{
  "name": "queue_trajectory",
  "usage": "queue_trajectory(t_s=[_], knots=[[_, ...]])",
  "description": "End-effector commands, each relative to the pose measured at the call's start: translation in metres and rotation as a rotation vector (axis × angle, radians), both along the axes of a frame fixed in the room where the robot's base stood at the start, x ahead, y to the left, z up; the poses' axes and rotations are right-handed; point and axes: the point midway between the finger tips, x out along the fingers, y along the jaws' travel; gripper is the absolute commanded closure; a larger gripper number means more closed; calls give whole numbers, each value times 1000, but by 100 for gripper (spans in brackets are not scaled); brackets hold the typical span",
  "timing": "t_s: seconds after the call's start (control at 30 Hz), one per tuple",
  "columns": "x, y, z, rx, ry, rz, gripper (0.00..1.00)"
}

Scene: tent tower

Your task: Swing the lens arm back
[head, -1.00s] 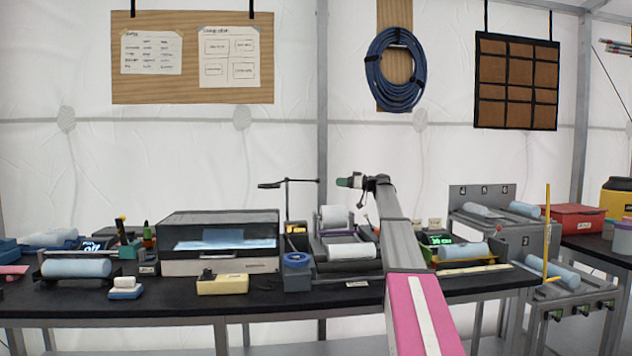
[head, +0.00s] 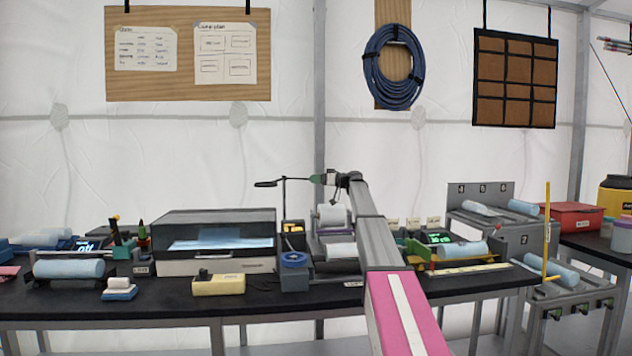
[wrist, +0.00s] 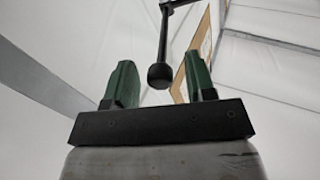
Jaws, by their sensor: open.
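The lens arm (head: 298,178) is a thin black horizontal bar on an upright black post (head: 284,205) at the back of the bench. A flat dark lens (head: 266,184) is at its left end. My gripper (head: 318,179) is at the bar's right end, pointing left. In the wrist view, the gripper's two green fingers (wrist: 160,85) stand apart. The lens arm's rounded black knob (wrist: 161,76) shows between them, nearer the left finger. No clear contact shows.
Rollers with a pale blue roll (head: 332,215) are below my arm. The air around the bar is open.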

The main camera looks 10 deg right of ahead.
Motion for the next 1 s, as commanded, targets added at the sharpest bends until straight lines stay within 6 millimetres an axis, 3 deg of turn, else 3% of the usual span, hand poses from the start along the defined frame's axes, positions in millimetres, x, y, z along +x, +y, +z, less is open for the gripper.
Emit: queue_trajectory(t_s=[0.33, 0.47, 0.5, 0.77, 1.0], knots=[[1, 3, 0, 0, 0, 0, 53], [1, 3, 0, 0, 0, 0, 95], [1, 3, 0, 0, 0, 0, 100], [-2, 4, 0, 0, 0, -16, 100], [-20, 12, -1, 0, 0, -113, 100]])
